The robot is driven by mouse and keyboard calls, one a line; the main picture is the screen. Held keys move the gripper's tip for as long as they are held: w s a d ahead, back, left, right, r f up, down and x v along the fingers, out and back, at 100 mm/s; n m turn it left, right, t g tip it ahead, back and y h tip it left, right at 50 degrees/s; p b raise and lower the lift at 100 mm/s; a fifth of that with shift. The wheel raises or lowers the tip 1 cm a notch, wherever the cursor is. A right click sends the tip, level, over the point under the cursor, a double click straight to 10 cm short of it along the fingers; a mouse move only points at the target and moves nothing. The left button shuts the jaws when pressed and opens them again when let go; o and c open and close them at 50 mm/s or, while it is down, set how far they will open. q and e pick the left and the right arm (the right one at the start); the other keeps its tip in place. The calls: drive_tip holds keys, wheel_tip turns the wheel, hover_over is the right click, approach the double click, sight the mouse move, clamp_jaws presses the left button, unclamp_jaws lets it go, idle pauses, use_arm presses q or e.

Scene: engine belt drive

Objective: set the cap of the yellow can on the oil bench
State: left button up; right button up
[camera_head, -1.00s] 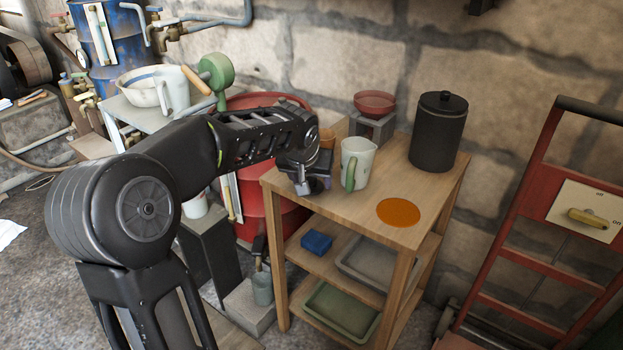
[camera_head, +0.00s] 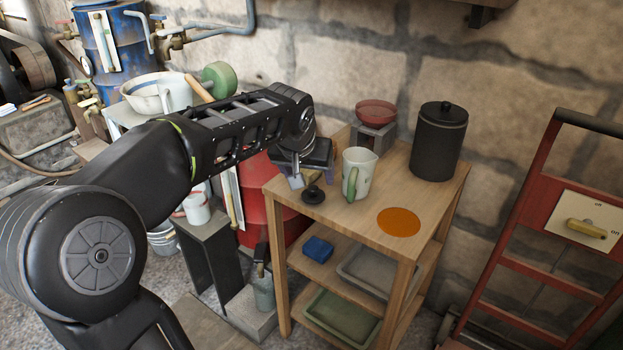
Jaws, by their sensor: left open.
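A small black cap with a knob (camera_head: 313,195) lies on the wooden bench top (camera_head: 365,212), near its front left corner. My left gripper (camera_head: 308,178) is open just behind and above the cap, apart from it as far as I can tell. The arm and gripper cover the back left part of the bench top. I cannot make out the yellow can; it may be hidden there. My right gripper is not in view.
A white jug with a green handle (camera_head: 358,173) stands close right of the gripper. A black lidded canister (camera_head: 439,141), a scale with a red bowl (camera_head: 376,113) and a flat orange disc (camera_head: 399,222) are also on the bench. A red hand truck (camera_head: 520,270) stands right.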

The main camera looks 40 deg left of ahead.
use_arm(q)
drive_tip(key=v, duration=0.3)
drive_tip(key=shift+s+r, duration=0.1)
drive_tip(key=shift+r, duration=0.05)
